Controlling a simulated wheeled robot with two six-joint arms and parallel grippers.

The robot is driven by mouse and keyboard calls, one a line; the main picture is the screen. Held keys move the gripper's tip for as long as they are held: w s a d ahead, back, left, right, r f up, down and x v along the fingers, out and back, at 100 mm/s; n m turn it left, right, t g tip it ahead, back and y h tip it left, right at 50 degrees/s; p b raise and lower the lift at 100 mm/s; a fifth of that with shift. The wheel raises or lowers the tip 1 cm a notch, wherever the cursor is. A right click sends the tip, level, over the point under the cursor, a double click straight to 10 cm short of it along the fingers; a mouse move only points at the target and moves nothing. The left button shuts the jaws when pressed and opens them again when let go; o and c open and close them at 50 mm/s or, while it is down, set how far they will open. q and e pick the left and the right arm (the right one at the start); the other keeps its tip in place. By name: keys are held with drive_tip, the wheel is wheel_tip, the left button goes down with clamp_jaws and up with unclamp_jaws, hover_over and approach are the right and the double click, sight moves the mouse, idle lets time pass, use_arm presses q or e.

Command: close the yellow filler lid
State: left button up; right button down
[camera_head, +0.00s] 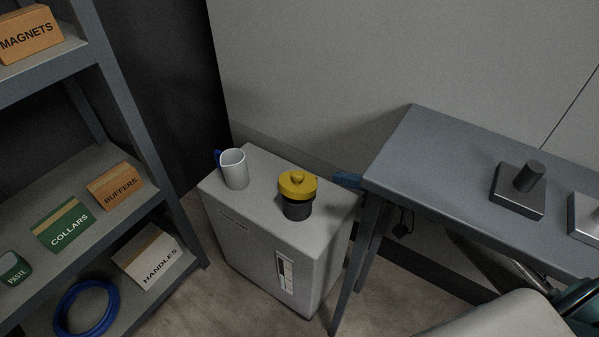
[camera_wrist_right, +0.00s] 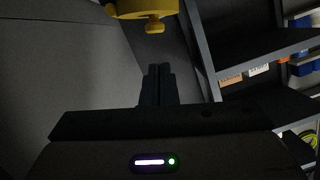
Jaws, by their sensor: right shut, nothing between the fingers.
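The yellow filler lid (camera_head: 297,184), a round cap with a small knob on top, sits over a dark filler neck (camera_head: 297,208) on top of a light grey cabinet (camera_head: 258,232). I cannot tell whether it is fully seated. In the right wrist view the lid (camera_wrist_right: 143,8) and its knob show at the top edge, cut off by the frame. My right gripper (camera_wrist_right: 158,69) is shut and empty there, its fingers pointing up below the lid, apart from it in the picture. I cannot make out its fingertips in the head view. My left gripper is not in view.
A white mug (camera_head: 234,170) stands on the cabinet left of the filler. A grey table (camera_head: 440,160) with dark metal blocks is at the right. A shelf rack (camera_head: 150,160) with boxes is at the left. A blue item (camera_head: 347,180) shows between cabinet and table.

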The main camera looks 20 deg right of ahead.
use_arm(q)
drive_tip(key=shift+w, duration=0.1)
use_arm(e)
hover_over(307, 185)
drive_tip(key=shift+a+f, duration=0.1)
drive_tip(key=shift+f, duration=1.1)
